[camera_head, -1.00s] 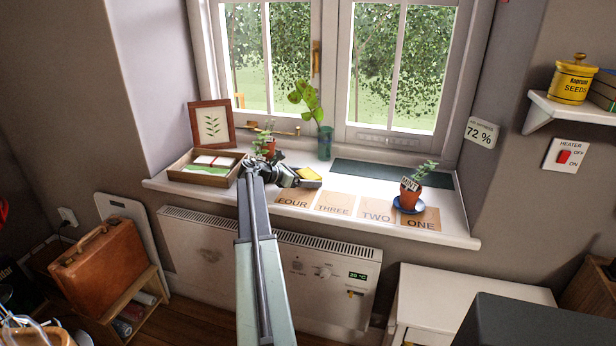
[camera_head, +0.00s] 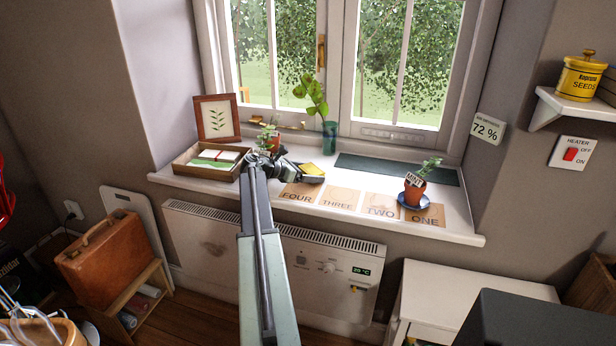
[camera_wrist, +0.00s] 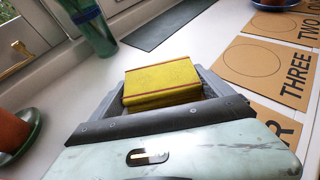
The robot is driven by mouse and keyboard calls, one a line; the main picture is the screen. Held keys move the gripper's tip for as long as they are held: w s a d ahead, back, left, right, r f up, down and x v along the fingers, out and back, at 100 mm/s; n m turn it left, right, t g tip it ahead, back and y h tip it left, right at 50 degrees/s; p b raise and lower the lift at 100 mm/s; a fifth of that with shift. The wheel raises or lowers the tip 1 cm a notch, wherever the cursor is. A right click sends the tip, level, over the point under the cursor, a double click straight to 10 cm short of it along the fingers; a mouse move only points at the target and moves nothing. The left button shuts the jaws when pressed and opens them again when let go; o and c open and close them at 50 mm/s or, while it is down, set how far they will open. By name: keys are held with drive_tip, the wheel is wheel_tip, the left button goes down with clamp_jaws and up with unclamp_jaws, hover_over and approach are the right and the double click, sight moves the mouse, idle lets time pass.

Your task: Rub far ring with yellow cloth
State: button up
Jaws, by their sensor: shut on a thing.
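My gripper (camera_head: 308,172) is above the windowsill, just behind the cards marked FOUR and THREE. It is shut on the yellow cloth (camera_wrist: 160,80), a folded pad with dark red stripes, held between the jaws in the wrist view. The cloth also shows as a small yellow patch in the head view (camera_head: 314,168). Printed rings show on the THREE card (camera_wrist: 252,60) and the TWO card (camera_wrist: 275,25) in the wrist view. The FOUR card (camera_head: 297,195) is partly hidden by my gripper in the wrist view. I cannot tell which ring is the far one.
A green glass vase (camera_head: 330,138) with a plant stands behind my gripper, and a dark mat (camera_head: 400,169) lies along the window. A potted plant on a blue saucer (camera_head: 414,202) stands by the ONE card (camera_head: 428,216). A wooden tray (camera_head: 207,172) is at left.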

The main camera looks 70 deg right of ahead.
sight(314, 165)
drive_tip(key=shift+w+d+f, duration=0.1)
drive_tip(key=shift+w+d, duration=0.05)
drive_tip(key=shift+d, duration=2.75)
drive_tip(key=shift+s+a, duration=0.15)
drive_tip(key=shift+a, duration=2)
drive_tip(key=shift+s+a, duration=0.1)
drive_tip(key=shift+a, duration=2.05)
drive_tip(key=shift+d+r+p, duration=0.15)
drive_tip(key=shift+r+p, duration=0.5)
wheel_tip(314, 165, up, 5)
drive_tip(key=p, duration=0.5)
drive_tip(key=shift+r, duration=0.1)
